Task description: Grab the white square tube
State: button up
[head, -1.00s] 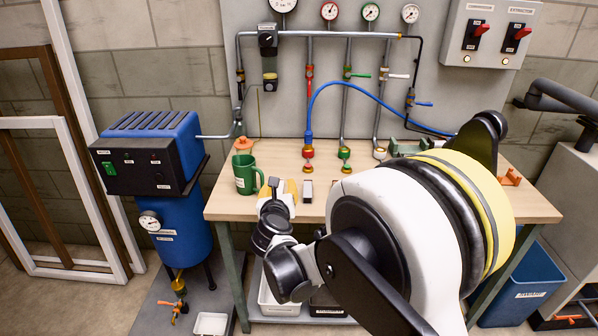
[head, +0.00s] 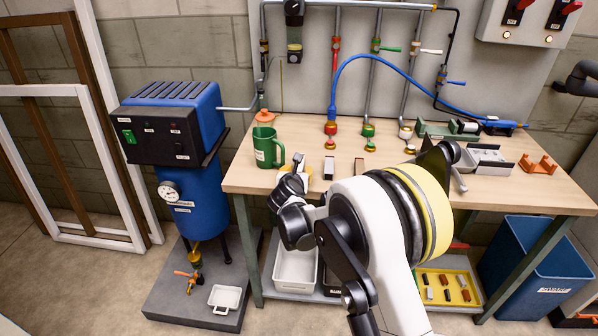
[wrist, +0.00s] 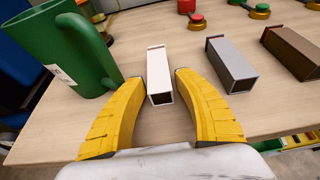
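The white square tube (wrist: 160,77) lies on the wooden bench top in the wrist view, its open end toward me. My gripper (wrist: 159,78) is open, with one yellow finger on each side of the tube's near part. Small gaps seem to remain between the fingertips and the tube; whether either touches is hard to tell. A grey square tube (wrist: 231,65) and a brown square tube (wrist: 293,52) lie to its right. In the head view the grey tube (head: 329,167) shows, while my arm covers most of the gripper and I cannot clearly make out the white tube.
A green mug (wrist: 65,45) stands close beside the left finger. Valve fittings with red (head: 330,129) and green (head: 368,131) parts stand behind the tubes. A blue hose (head: 400,70) arcs over the bench (head: 228,180). A blue boiler (head: 187,205) stands left, a blue bin (head: 530,265) right.

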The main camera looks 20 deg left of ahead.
jog(key=shift+w, duration=0.15)
grip_shut()
jog(key=shift+r, duration=0.1)
